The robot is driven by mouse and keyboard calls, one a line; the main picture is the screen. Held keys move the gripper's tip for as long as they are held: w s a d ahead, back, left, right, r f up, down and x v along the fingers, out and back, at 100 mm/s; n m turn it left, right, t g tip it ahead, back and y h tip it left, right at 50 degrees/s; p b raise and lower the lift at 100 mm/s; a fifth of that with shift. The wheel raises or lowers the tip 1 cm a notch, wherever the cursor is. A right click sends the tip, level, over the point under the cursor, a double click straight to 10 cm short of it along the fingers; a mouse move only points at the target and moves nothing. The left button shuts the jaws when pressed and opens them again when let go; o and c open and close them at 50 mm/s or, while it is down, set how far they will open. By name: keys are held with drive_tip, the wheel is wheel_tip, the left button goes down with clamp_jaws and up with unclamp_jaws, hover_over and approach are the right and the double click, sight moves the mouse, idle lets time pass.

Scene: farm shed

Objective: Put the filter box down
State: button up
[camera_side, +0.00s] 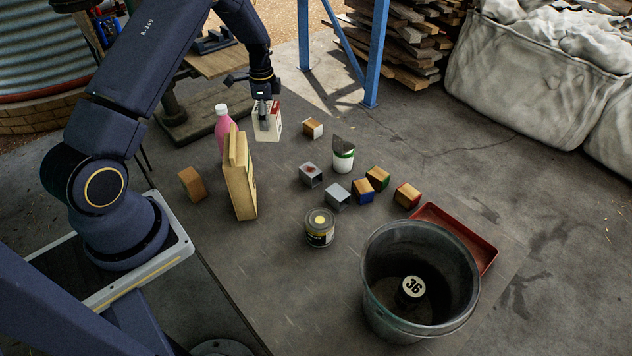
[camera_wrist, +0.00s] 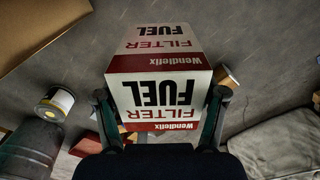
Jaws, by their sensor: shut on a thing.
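The filter box (camera_side: 268,128) is a white carton with dark red bands, beyond the tall tan carton in the side view. My gripper (camera_side: 264,108) points down and is shut on its upper part. In the wrist view, the box (camera_wrist: 156,42) reads "FUEL FILTER" and "Wendlefix", and the fingers of my gripper (camera_wrist: 161,98) press on its two sides. The box looks held above the grey work surface; the exact gap under it cannot be told.
A tan carton (camera_side: 243,185) and a pink bottle (camera_side: 222,125) stand nearby on the left. Several small blocks, a white can (camera_side: 343,157), a yellow-topped tin (camera_side: 320,227), a red tray (camera_side: 462,232) and a black bucket (camera_side: 375,290) lie rightward and forward. Bare surface shows between carton and blocks.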

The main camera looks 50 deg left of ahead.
wheel_tip(320, 180, down, 9)
drive_tip(key=shift+f, duration=0.15)
idle(0.4)
drive_tip(key=shift+f, duration=0.2)
drive_tip(key=o, duration=1.4)
drive_tip(key=shift+r, duration=0.15)
